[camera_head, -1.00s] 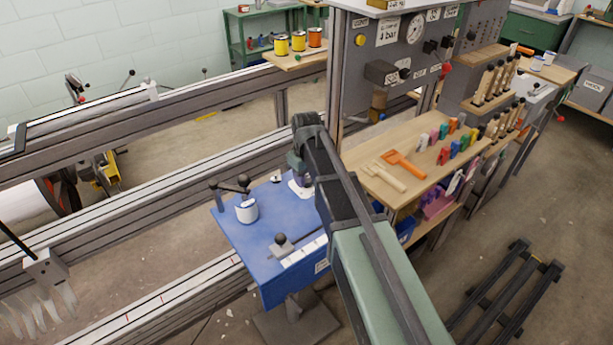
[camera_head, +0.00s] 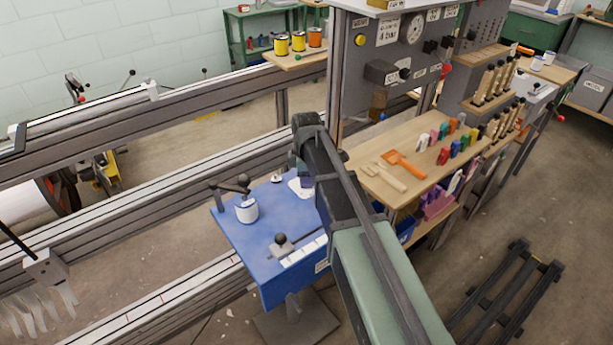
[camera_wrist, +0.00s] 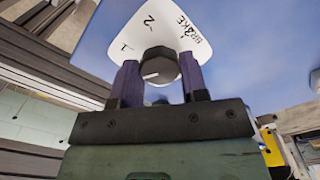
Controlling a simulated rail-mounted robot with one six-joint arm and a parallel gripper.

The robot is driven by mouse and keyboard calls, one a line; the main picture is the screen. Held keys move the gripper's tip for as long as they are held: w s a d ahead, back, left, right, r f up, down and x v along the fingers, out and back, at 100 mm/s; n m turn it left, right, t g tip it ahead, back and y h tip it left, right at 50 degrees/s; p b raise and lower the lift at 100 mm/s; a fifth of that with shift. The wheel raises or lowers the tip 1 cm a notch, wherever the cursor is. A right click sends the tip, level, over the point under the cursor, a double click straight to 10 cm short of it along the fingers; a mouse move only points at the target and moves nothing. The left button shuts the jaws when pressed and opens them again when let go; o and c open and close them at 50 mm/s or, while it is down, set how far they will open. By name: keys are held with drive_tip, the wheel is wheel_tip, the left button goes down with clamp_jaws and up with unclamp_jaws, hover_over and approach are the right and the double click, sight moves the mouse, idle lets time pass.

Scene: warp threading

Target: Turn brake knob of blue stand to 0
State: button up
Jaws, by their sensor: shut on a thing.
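The blue stand (camera_head: 275,225) is in the middle of the head view, with its white brake plate (camera_head: 296,188) partly behind my arm. In the wrist view the dark round brake knob (camera_wrist: 160,65) sits on the white plate (camera_wrist: 118,62), marked BRAKE with 1, 2 and 3 readable. A 0 mark is not visible. The knob's pale pointer line points to the lower left, toward the left finger. My gripper (camera_wrist: 160,77) is shut on the knob, one purple-grey finger at each side. In the head view my arm hides the knob.
A wooden shelf (camera_head: 385,165) with combs and coloured clips is close to the right of my arm.

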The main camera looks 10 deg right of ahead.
drive_tip(key=shift+s+n, duration=0.1)
drive_tip(key=shift+n, duration=2.2)
drive_tip(key=o, duration=0.9)
wheel_tip(320, 180, up, 11)
drive_tip(key=p, duration=1)
drive_tip(key=shift+f+p, duration=0.15)
drive_tip(key=shift+p, duration=0.25)
